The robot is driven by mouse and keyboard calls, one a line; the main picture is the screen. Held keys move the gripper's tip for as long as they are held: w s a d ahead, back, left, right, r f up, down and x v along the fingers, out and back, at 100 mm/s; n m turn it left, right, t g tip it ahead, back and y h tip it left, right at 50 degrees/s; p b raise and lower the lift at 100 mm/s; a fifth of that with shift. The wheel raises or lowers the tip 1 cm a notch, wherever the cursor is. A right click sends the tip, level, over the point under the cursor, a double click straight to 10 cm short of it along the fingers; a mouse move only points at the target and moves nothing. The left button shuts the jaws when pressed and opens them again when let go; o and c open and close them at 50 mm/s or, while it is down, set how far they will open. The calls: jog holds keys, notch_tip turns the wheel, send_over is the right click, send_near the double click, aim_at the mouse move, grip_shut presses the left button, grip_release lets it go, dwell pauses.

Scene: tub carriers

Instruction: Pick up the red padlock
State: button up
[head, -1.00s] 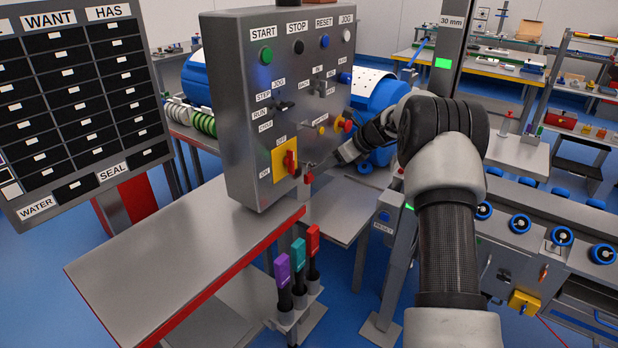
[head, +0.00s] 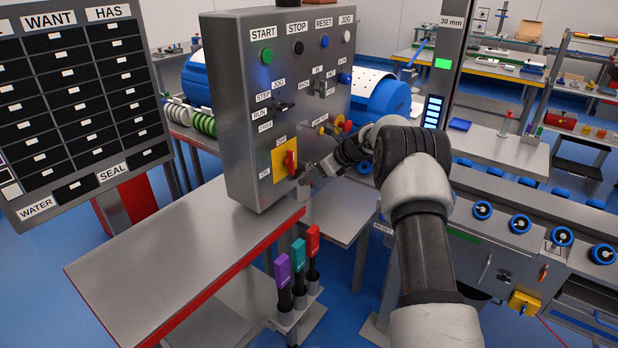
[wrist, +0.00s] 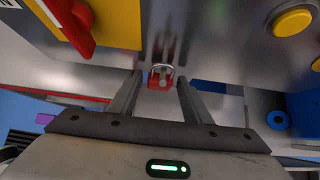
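The red padlock (wrist: 153,84) has a silver shackle and hangs by the lower edge of the control box, below the yellow switch plate. In the wrist view it lies between the two fingers of my gripper (wrist: 160,80), near their tips. The fingers are apart, with a visible gap on each side of the padlock. In the head view my gripper (head: 312,174) is at the lower right corner of the box front and hides the padlock.
The grey control box (head: 232,120) stands on a metal table (head: 170,245) with a red edge. A red rotary handle (wrist: 76,22) on its yellow plate is close to the gripper. Purple, teal and red-topped tools (head: 283,272) stand in a holder below.

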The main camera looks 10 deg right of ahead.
jog(key=c, duration=0.9)
jog(key=shift+o, duration=0.2)
jog(key=shift+r, duration=0.15)
jog(key=s+d+r+b, duration=0.1)
jog(key=s+d, duration=1.1)
jog(key=shift+s+d+r, duration=0.15)
jog(key=shift+s+d, duration=0.25)
